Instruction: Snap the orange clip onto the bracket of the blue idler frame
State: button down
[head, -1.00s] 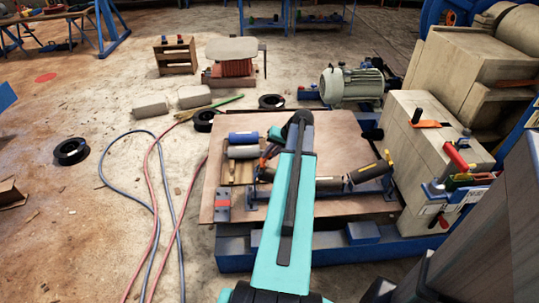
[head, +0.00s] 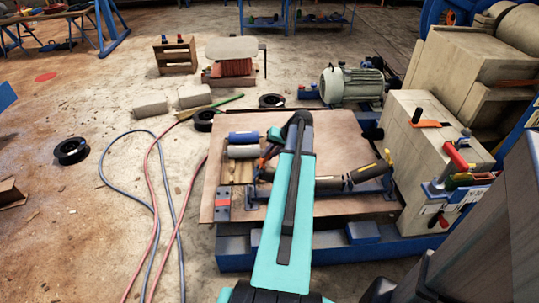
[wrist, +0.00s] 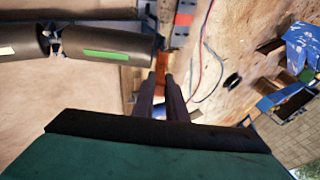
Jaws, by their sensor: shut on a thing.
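The blue idler frame (head: 373,188) lies on the brown board in the head view, with dark rollers on it. My teal arm covers part of it. In the wrist view, two rollers (wrist: 108,42) cross the upper left. My gripper (wrist: 163,78) points down past their right end, its two dark fingers close together. A small orange bit, taken as the orange clip (head: 268,158), shows beside my arm at the frame's left end in the head view.
Blue and white rollers (head: 243,144) lie in a wooden tray left of my arm. A grey block with a red patch (head: 222,204) is near the board's left edge. Grey machine housing (head: 425,150) stands right. Hoses (head: 160,190) cross the floor at left.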

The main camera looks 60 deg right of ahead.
jog(key=shift+w+a+f+b, duration=0.2)
jog(key=shift+w+f+b, duration=0.05)
jog(key=shift+f, duration=0.35)
jog(key=shift+w+a+f+b, duration=0.2)
jog(key=shift+w+f, duration=0.05)
jog(key=shift+f, duration=0.3)
dwell(0.4)
jog(key=c, duration=1.7)
grip_release()
jog(key=p+v, duration=0.1)
jog(key=v, duration=1.3)
jog(key=shift+f, duration=0.1)
